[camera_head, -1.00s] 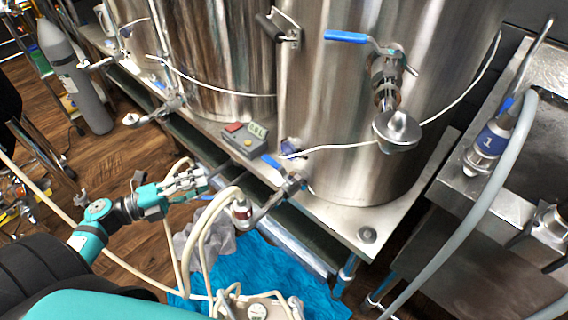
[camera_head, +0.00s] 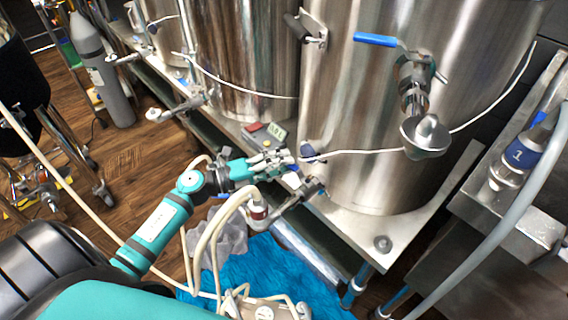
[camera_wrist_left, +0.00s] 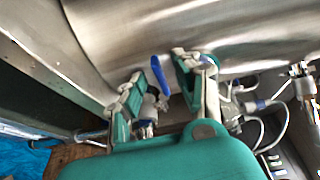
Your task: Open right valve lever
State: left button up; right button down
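The blue valve lever (camera_wrist_left: 160,74) sits between the spread fingers of my left gripper (camera_wrist_left: 157,80) in the left wrist view, with a gap visible on its right side. In the head view my left gripper (camera_head: 283,161) is at the low valve (camera_head: 309,188) on the front of the right steel tank, and it hides most of that lever. The fingers are open; I cannot tell whether one touches the lever. Another blue lever (camera_head: 375,40) is higher on the same tank, above a metal outlet. My right gripper is not in view.
The right tank (camera_head: 350,120) stands on a metal shelf (camera_head: 360,238). A grey control box (camera_head: 262,138) lies just behind my gripper. Pale hoses (camera_head: 199,245) and a blue cloth (camera_head: 255,275) are below. A steel counter (camera_head: 525,215) with a hose is at the right.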

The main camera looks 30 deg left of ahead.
pick_arm(q)
jog(key=shift+w+d, duration=0.25)
jog(key=shift+c, duration=0.4)
grip_shut()
